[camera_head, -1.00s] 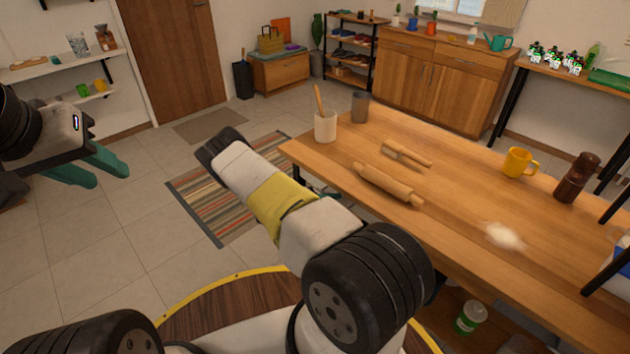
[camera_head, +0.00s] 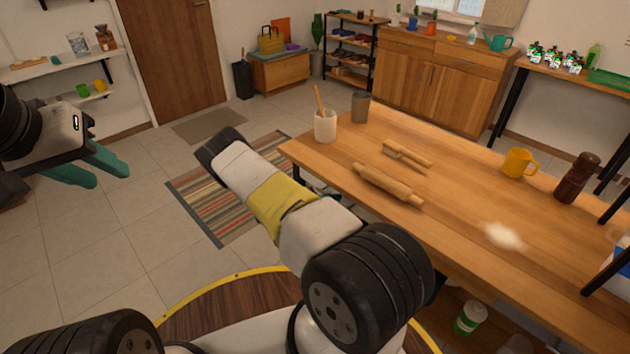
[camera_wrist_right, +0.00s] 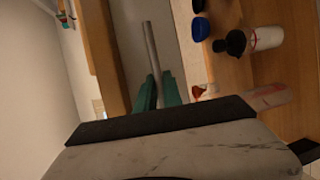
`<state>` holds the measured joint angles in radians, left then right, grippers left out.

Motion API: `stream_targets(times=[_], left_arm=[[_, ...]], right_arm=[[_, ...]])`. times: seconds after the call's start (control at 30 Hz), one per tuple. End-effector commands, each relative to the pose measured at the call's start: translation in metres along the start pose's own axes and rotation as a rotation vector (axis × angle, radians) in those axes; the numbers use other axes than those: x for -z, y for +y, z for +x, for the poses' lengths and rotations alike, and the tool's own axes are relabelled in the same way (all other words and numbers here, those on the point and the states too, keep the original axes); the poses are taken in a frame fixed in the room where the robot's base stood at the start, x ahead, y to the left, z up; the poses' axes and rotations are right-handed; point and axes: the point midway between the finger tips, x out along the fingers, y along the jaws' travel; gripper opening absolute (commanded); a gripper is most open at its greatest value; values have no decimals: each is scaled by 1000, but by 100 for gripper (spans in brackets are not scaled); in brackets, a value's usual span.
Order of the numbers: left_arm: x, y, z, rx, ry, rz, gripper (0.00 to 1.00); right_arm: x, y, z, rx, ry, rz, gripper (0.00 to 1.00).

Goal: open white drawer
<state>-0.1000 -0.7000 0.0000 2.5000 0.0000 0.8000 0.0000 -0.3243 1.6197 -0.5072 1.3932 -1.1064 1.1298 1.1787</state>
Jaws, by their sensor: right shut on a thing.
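In the right wrist view, my right gripper (camera_wrist_right: 158,84) has its two green fingers around the end of a grey bar handle (camera_wrist_right: 150,45). In the head view, my right arm hides most of that gripper. My left gripper (camera_head: 112,178) is open and empty above the floor at the left, its green fingers apart.
Several bottles, among them a white one with a black cap (camera_wrist_right: 264,38), stand at the right in the wrist view. In the head view, a wooden table (camera_head: 455,205) holds a rolling pin (camera_head: 388,184), a yellow mug (camera_head: 517,163) and a utensil crock (camera_head: 325,126). Floor is clear at left.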

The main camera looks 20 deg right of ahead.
Motion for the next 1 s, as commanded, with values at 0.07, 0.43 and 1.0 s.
stream_targets(times=[0.07,0.43,1.0], left_arm=[[0,0,0,0,0,0,36],[0,0,0,0,0,0,36],[0,0,0,0,0,0,36]], right_arm=[[0,-1,0,2,0,0,0],[0,-1,0,2,0,-1,0],[-19,-11,-49,1,4,-2,0]])
